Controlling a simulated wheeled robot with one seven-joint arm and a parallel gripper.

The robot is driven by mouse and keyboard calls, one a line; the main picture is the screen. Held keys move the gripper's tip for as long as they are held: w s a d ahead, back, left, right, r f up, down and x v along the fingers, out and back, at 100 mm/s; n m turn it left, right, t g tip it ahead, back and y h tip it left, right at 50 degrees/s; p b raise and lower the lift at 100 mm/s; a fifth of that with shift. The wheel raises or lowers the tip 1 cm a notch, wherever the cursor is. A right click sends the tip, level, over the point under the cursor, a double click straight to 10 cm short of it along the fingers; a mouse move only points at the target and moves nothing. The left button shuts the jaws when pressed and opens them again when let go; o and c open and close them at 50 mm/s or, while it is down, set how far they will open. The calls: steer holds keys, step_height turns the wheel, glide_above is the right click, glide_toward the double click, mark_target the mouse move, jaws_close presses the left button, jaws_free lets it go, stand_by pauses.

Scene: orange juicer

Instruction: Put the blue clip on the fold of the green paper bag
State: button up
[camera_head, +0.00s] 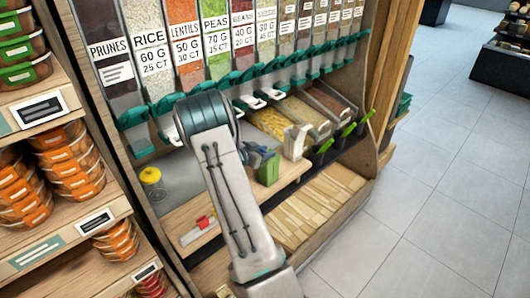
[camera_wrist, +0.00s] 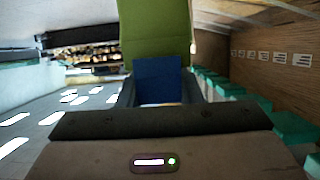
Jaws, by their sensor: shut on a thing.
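The green paper bag (camera_head: 268,171) stands on the wooden shelf under the dispensers, just right of my gripper (camera_head: 256,155). In the wrist view the green bag (camera_wrist: 155,30) fills the upper middle, straight ahead of the fingers. The blue clip (camera_wrist: 158,78) sits between my two fingers, and my gripper (camera_wrist: 158,95) is shut on it. The clip overlaps the lower part of the visible green surface. I cannot tell whether the clip touches the bag or is around its fold. My arm hides part of the shelf in the head view.
A pale bag (camera_head: 295,142) stands right of the green one. A yellow-lidded jar (camera_head: 152,182) and a red-and-white item (camera_head: 204,221) are on the left of the shelf. Dispensers (camera_head: 213,45) hang above; bins with green-handled scoops (camera_head: 326,146) lie right. Flat paper bags (camera_head: 305,208) fill the lower shelf.

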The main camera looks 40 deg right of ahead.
steer(key=shift+f, duration=0.15)
steer(key=o, duration=1)
steer(key=shift+a, duration=0.1)
steer(key=b+v, duration=0.1)
steer(key=v, duration=1.2)
steer(key=shift+a, duration=0.25)
